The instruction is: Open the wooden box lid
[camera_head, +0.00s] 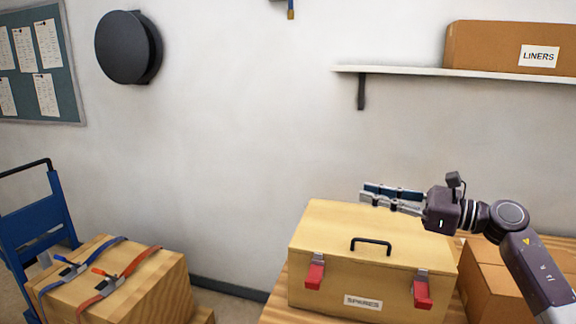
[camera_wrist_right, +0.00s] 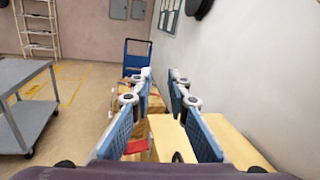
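The wooden box (camera_head: 335,270) stands on a wooden surface at lower right in the head view, its lid (camera_head: 330,222) down. It has a black handle (camera_head: 371,245), a red latch at the left (camera_head: 314,275), a red latch at the right (camera_head: 422,293) and a "SPARES" label. In the right wrist view the box lid (camera_wrist_right: 230,138) and the handle (camera_wrist_right: 178,157) show low, partly behind the fingers. My right gripper (camera_head: 377,194) points left above the lid's back right part, apart from the box. Its two blue-padded fingers (camera_wrist_right: 165,95) are open, with nothing between them. My left gripper is not in view.
A cardboard box (camera_head: 490,280) stands close to the right of the wooden box. A shelf (camera_head: 400,70) with a "LINERS" carton (camera_head: 485,45) is above. A strapped crate (camera_head: 150,290) and a blue hand truck (camera_head: 40,220) are at left. A grey cart (camera_wrist_right: 22,110) shows in the wrist view.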

